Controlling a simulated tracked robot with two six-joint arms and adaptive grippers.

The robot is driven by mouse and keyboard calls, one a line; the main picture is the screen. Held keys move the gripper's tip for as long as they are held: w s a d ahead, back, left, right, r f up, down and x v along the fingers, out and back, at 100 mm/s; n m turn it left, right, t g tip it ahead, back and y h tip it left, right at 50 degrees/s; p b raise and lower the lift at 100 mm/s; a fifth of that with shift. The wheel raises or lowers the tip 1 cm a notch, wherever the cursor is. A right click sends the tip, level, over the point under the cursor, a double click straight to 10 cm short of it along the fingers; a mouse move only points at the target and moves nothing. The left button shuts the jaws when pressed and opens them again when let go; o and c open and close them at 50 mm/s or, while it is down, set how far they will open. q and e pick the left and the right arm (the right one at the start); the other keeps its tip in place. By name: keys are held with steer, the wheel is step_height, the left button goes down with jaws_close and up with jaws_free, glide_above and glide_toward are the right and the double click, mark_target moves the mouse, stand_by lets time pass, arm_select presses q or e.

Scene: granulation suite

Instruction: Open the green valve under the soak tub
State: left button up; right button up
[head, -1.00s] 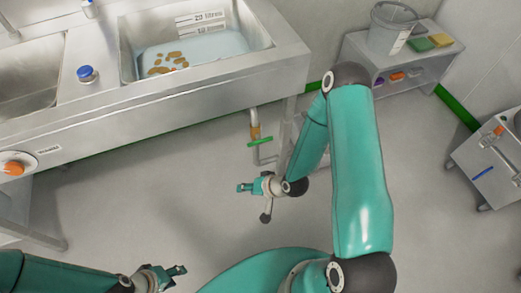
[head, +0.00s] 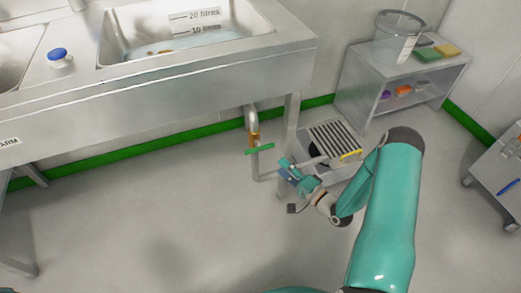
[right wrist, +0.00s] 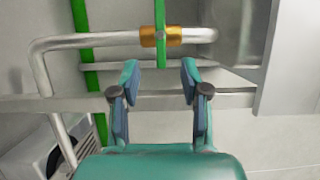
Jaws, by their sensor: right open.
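The soak tub (head: 247,18) is a steel basin with water and litre marks, at the top of the head view. Under it a pipe carries a brass valve body (head: 254,139) with a green lever handle (head: 260,149) lying crosswise to the pipe. My right gripper (head: 284,168) is open and empty, just below and right of the handle. In the right wrist view, the brass body (right wrist: 148,37) and green handle (right wrist: 160,54) are ahead, with the handle's end lined up between the open fingertips (right wrist: 160,72). I cannot tell whether it is between them in depth. My left gripper is out of view.
A steel bench leg (head: 291,117) stands right of the valve. A box with a slatted grille (head: 338,138) sits on the floor behind my right arm. A low grey shelf (head: 360,88) holds a clear bucket (head: 391,45) and sponges. The floor left of the gripper is clear.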

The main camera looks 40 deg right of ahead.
mark_target(261, 150)
steer(key=w, duration=0.4)
steer(key=w+a, duration=0.1)
steer(key=w, duration=0.3)
steer(key=w+a+b, duration=0.1)
steer(key=w, duration=0.2)
steer(key=shift+w, duration=0.4)
